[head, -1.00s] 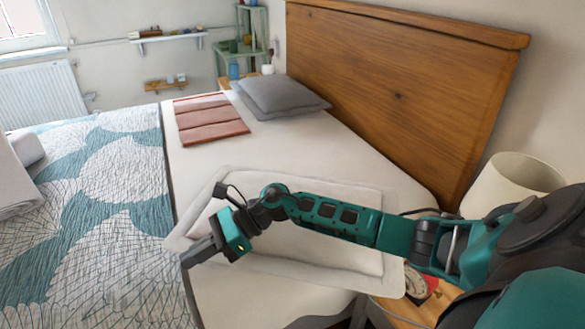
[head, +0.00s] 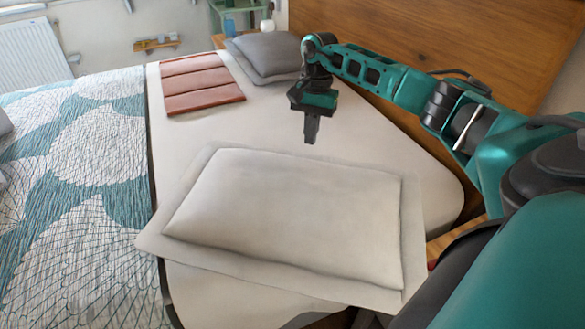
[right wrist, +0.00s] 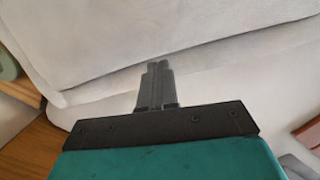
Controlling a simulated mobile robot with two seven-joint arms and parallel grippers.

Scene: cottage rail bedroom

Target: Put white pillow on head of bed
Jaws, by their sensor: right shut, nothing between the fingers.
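The white pillow (head: 290,215) lies flat near the near end of the bed (head: 215,125), with its flat border spread out around it. Its lower right corner reaches past the mattress edge. Bare sheet separates it from the wooden headboard (head: 400,30). My right gripper (head: 311,141) is shut and empty, pointing down beyond the pillow's far edge, on the headboard side. In the right wrist view, the shut fingers (right wrist: 157,66) point toward the white pillow's edge (right wrist: 150,35); I cannot tell whether they touch it. My left gripper is out of view.
Grey pillows (head: 268,52) are stacked at the far end by the headboard. A folded red blanket (head: 200,85) lies beside them. A patterned teal and white quilt (head: 80,190) covers the left side of the bed. Bare sheet lies between the white pillow and the blanket.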

